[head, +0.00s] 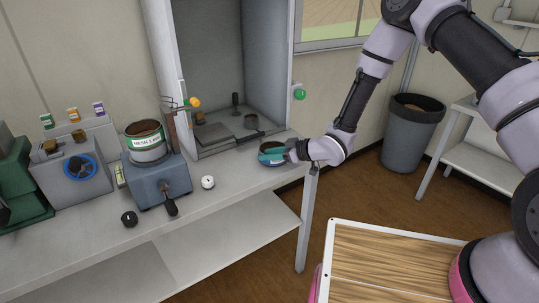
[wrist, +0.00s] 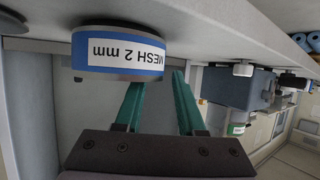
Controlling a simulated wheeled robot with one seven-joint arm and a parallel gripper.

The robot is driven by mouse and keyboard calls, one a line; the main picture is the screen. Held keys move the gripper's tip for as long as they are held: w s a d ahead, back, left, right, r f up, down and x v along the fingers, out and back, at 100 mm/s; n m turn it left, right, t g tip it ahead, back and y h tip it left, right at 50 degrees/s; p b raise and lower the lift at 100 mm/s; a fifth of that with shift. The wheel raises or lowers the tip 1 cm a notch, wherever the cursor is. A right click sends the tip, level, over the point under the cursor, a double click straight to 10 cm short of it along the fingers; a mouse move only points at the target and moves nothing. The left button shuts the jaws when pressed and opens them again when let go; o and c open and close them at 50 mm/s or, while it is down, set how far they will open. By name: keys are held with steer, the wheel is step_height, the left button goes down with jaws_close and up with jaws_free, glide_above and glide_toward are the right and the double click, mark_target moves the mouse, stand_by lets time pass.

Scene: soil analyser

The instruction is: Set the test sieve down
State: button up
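The test sieve, a short round pan with a blue band and a white "MESH 2 mm" label, shows large in the wrist view (wrist: 120,54), where the picture is upside down. It appears to rest level on the bench top (head: 240,178). In the head view the sieve (head: 268,161) is near the bench's right end, partly covered by my gripper (head: 283,153). In the wrist view my gripper's green fingers (wrist: 158,82) are spread apart. One fingertip ends at the sieve's rim, partly hidden by it; the other is to the right of the sieve.
A blue-grey device (head: 158,184) carries a green-banded container (head: 146,143). A white knob (head: 208,182) and a black knob (head: 129,219) are on the bench. A bin (head: 410,135) stands to the right.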

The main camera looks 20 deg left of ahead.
steer(key=v, duration=1.2)
steer(key=w+d+r+m+t+h, duration=0.3)
steer(key=w+d+r+t+h, duration=0.15)
steer(key=w+d+r, duration=0.55)
steer(key=d+r+m+t+h, duration=0.1)
steer(key=d+r+m+h, duration=0.5)
steer(key=d+r, duration=0.8)
steer(key=s+d+r+m+h, duration=0.2)
steer(key=s+d+r+m, duration=0.5)
steer(key=s+d+r, duration=0.4)
steer(key=s+r+m+g+y, duration=0.1)
steer(key=s+r+m, duration=0.1)
steer(key=s, duration=1.1)
steer(key=shift+s+a+r+m+y, duration=0.2)
steer(key=shift+s+m+y, duration=0.15)
steer(key=shift+m, duration=0.55)
